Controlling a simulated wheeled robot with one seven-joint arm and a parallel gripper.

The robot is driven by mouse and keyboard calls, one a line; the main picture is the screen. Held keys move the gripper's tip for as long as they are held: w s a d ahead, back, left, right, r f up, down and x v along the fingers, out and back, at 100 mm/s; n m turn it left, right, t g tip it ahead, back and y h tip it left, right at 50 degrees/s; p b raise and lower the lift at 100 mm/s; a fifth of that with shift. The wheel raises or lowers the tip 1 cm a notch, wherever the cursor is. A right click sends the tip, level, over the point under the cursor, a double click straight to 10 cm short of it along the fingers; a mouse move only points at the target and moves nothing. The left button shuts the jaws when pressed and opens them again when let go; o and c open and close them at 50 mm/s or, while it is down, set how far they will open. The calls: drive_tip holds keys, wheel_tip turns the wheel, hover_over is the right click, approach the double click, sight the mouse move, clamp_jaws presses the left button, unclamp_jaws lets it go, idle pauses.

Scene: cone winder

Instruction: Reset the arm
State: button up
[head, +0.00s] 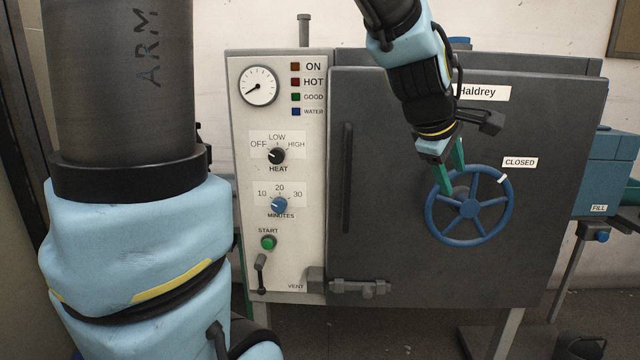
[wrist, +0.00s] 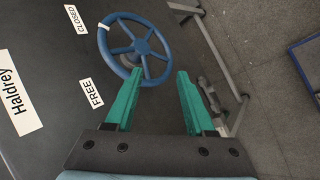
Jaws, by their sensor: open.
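My gripper (head: 452,166) has green fingers and is in front of the dark door of the machine, at the upper left of the blue handwheel (head: 470,207). In the wrist view my gripper (wrist: 155,100) is open, its two fingers apart with nothing between them. The handwheel (wrist: 122,52) shows beyond the fingertips there. In the head view the fingers overlap the wheel's rim; I cannot tell whether they touch it. A white mark on the wheel's rim is near the CLOSED label (head: 520,162). A FREE label (wrist: 91,94) shows in the wrist view.
The control panel (head: 283,225) at the left of the door has a gauge, HEAT and MINUTES knobs, a green START button (head: 268,242) and a VENT lever (head: 260,273). A door handle (head: 347,178) and a latch (head: 357,287) stick out. A blue tank (head: 610,160) stands at the right.

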drive_tip(key=w+a+f+m+g+y, duration=0.1)
drive_tip(key=a+f+m+y, duration=0.1)
drive_tip(key=a+f, duration=0.5)
drive_tip(key=w+a+f+m+y, duration=0.1)
drive_tip(key=a+f+m+y, duration=0.15)
drive_tip(key=a, duration=0.75)
drive_tip(key=s+a+f+m+g, duration=0.1)
drive_tip(key=s+a+f+m, duration=0.1)
drive_tip(key=a, duration=0.4)
drive_tip(key=s+a+f+m+g+y, duration=0.1)
drive_tip(key=s+a+f+m, duration=0.2)
drive_tip(key=a, duration=0.4)
wheel_tip(320, 180, down, 2)
drive_tip(key=shift+s+g, duration=0.4)
drive_tip(key=shift+s, duration=0.05)
drive_tip(key=shift+y, duration=0.25)
drive_tip(key=shift+c, duration=0.2)
